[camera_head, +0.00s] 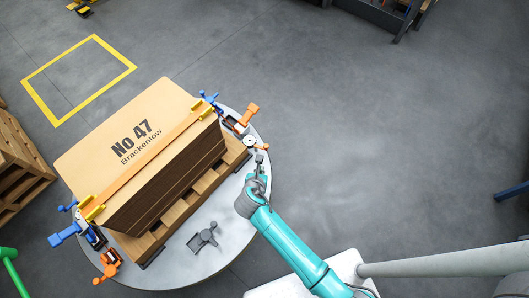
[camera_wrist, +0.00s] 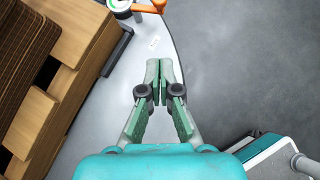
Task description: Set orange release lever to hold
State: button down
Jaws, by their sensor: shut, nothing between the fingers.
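A small orange lever (camera_head: 262,147) sticks out to the right of a round gauge (camera_head: 249,141) by the stack's right end. It also shows at the top edge of the wrist view (camera_wrist: 149,7), partly cut off. A larger orange handle (camera_head: 248,114) stands just above it on the clamp. Another orange lever (camera_head: 102,274) is at the lower left clamp. I cannot tell any lever's marked setting. My gripper (camera_head: 260,160) is shut and empty over the round table's right edge, just below the gauge and small lever. Its fingertips (camera_wrist: 159,72) meet in the wrist view.
A strapped stack of brown sheets (camera_head: 130,130) on a wooden pallet (camera_head: 190,205) fills most of the round grey table (camera_head: 190,268). Blue handles (camera_head: 64,234) stand at the lower left clamp. A grey fitting (camera_head: 203,237) lies on the table. Floor to the right is clear.

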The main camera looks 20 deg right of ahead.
aim_at(266, 149)
jog(key=x, duration=0.9)
jog(key=shift+w+d+f, duration=0.15)
jog(key=shift+w+f, duration=0.1)
jog(key=shift+w, duration=0.05)
jog(key=shift+w+d, duration=0.3)
jog(key=shift+w, duration=0.25)
jog(key=shift+w+d, duration=0.3)
jog(key=shift+w, duration=0.25)
jog(key=shift+w+d, duration=0.3)
jog(key=shift+w, duration=0.35)
